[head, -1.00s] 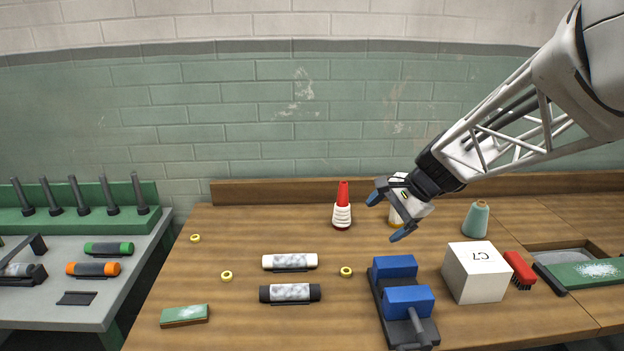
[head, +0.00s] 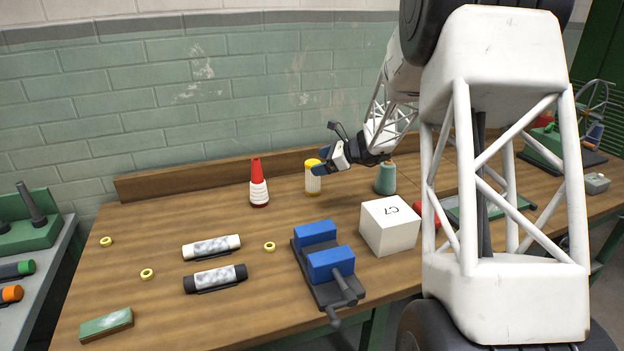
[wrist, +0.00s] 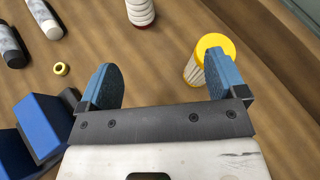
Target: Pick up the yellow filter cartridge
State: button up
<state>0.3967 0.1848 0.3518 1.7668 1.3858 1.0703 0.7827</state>
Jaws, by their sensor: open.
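The yellow filter cartridge (head: 313,182) stands upright near the back of the wooden bench, with a yellow top and a pale pleated body. In the wrist view the cartridge (wrist: 203,60) is just beyond the right finger, which hides part of it. My gripper (head: 322,162) is at the cartridge in the head view, at about the height of its top. In the wrist view my gripper (wrist: 162,82) is open, its blue pads wide apart with only bench between them. I cannot tell whether the right finger touches the cartridge.
A red-tipped white bottle (head: 259,188) stands left of the cartridge, and a teal cone (head: 385,180) stands right. A blue vise (head: 325,265) and a white C7 box (head: 390,226) are in front. White (head: 211,247) and black (head: 215,278) cylinders lie at left.

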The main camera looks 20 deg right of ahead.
aim_at(313, 178)
jog(key=w+d+f+m+t, duration=0.1)
jog(key=w+d+f+m, duration=0.2)
jog(key=w+d, duration=0.1)
jog(key=shift+w+d+f+t, duration=0.35)
jog(key=shift+d+t, duration=0.05)
jog(key=shift+d, duration=0.5)
jog(key=shift+a, duration=0.1)
jog(key=shift+x, duration=1.25)
jog(key=shift+w, duration=0.1)
jog(key=shift+f+x, duration=0.2)
jog(key=shift+x, duration=2.3)
jog(key=c, duration=1.3)
